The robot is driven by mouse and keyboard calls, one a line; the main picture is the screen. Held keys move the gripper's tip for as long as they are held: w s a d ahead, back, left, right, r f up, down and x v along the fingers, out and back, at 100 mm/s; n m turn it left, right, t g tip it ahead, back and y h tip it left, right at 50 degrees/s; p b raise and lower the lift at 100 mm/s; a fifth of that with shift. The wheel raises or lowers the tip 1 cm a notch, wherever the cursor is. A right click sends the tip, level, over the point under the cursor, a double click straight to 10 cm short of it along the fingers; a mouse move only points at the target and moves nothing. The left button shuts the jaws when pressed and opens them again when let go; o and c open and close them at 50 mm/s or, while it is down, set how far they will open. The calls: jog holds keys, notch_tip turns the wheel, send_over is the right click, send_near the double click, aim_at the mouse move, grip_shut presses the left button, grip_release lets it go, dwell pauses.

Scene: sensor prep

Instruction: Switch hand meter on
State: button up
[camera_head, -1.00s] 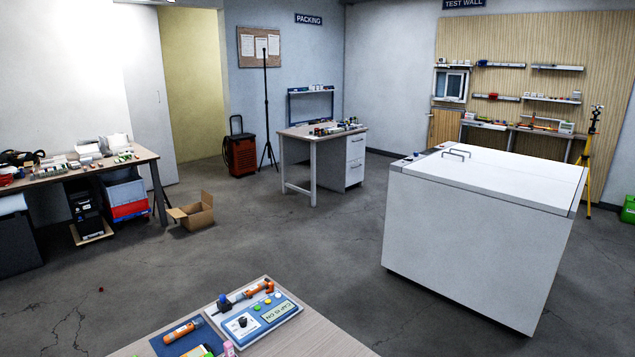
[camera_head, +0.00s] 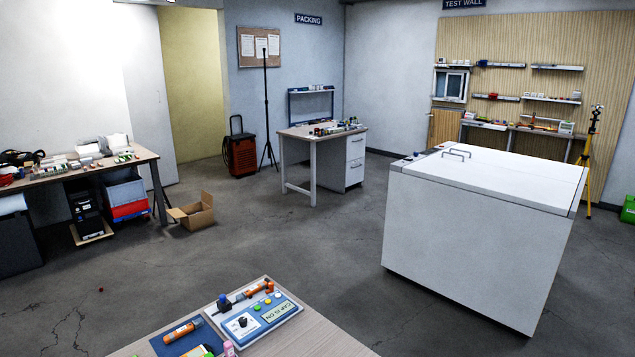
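I cannot pick out a hand meter for certain. On the near table (camera_head: 318,340), at the bottom of the head view, sits a white and blue device (camera_head: 252,329) with a black dial, coloured buttons and a label that seems to read "CAP IS ON". An orange and dark rod-like piece (camera_head: 257,288) lies along its back edge beside a dark blue block (camera_head: 224,303). To its left, an orange cylinder (camera_head: 180,332) lies on a dark blue mat (camera_head: 165,347). A green and orange item, cut off by the frame, lies at the bottom edge. My gripper is not in view.
A large white chest (camera_head: 475,245) stands at the right. A bench (camera_head: 142,158) with bins is at the left, with an open cardboard box (camera_head: 192,213) on the floor. A packing desk (camera_head: 325,140) stands at the back.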

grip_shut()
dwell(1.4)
